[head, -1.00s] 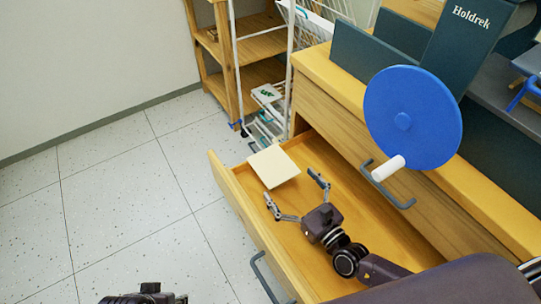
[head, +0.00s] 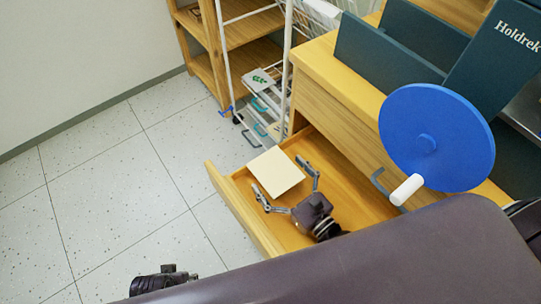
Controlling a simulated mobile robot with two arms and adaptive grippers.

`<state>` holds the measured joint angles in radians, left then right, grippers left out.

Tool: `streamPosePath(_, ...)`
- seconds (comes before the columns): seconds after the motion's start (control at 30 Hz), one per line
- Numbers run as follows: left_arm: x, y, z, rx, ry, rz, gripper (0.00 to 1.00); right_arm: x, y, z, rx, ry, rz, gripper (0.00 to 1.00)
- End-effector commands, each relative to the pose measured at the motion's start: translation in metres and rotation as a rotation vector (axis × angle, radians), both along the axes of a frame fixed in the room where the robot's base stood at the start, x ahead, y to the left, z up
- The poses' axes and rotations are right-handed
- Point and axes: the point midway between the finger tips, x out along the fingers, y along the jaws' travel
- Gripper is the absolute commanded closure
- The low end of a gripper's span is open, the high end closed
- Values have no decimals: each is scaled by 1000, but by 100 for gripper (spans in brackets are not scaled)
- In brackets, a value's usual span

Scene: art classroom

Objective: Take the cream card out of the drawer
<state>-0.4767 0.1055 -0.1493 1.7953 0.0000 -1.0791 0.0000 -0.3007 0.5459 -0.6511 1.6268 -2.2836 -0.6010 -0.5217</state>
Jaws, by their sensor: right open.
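The cream card (head: 275,173) is a flat, pale square in the far left part of the open drawer (head: 235,209). My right gripper (head: 281,183) is inside the drawer with its two fingers spread wide. One fingertip is by the card's left corner and the other by its right side; I cannot tell whether they touch it. My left gripper (head: 166,281) shows only in part at the bottom edge, and its fingers cannot be made out. My dark arm hides the front right part of the drawer.
A blue disc with a white handle (head: 437,138) juts out over the drawer's right side. A dark drawer handle (head: 383,184) is below it. A white wire rack (head: 262,90) and a wooden shelf (head: 222,46) stand behind. The floor at left is clear.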

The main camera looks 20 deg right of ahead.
Motion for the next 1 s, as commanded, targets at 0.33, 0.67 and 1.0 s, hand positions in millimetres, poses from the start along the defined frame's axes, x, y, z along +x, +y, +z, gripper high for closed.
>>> streamPosePath(0.33,-1,0,-2,-1,2,0,62,-2,1,0,0,1,1,6)
streamPosePath(0.67,-1,0,-2,0,3,-1,62,-2,1,0,0,0,1,34)
streamPosePath(1.0,-1,0,-1,-1,-2,-1,62,-2,0,4,0,0,0,34)
